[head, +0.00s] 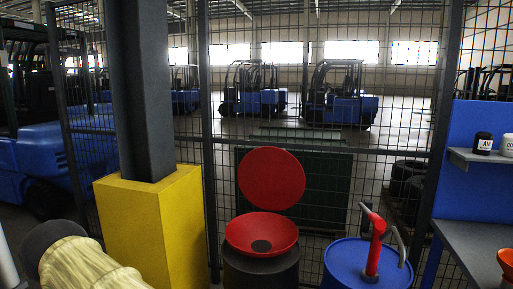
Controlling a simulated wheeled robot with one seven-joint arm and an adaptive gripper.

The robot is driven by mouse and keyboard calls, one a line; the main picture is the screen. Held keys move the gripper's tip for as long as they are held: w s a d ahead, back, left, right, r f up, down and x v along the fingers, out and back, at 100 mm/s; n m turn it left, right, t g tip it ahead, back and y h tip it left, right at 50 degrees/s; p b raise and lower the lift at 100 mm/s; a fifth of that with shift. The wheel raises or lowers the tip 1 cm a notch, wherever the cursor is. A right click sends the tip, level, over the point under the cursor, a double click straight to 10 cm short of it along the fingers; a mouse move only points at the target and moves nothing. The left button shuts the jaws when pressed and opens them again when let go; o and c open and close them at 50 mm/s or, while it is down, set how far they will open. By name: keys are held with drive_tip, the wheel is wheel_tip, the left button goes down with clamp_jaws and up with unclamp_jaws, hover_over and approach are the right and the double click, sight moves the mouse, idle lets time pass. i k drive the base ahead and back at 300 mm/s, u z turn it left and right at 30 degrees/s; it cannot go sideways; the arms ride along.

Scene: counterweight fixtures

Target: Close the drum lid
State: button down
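The drum (262,270) is dark and stands at the bottom centre of the head view; its lower part is cut off by the frame. A red funnel-like dish (240,236) with a dark round centre sits on its top. The round red lid (271,178) stands up, tilted open, at the back of the dish, its flat face toward me. The joint between lid and dish is hard to make out. My gripper is not in view, so I cannot see whether it is open or shut.
A blue drum (345,266) with a red hand pump (376,245) stands close on the right. A yellow post guard (152,220) around a dark column stands on the left. A wire mesh fence (400,120) runs behind. A grey bench (472,250) is at far right.

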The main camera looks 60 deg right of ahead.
sight(271, 178)
drive_tip(key=z, duration=0.45)
drive_tip(key=i, duration=0.85)
drive_tip(key=z, duration=0.8)
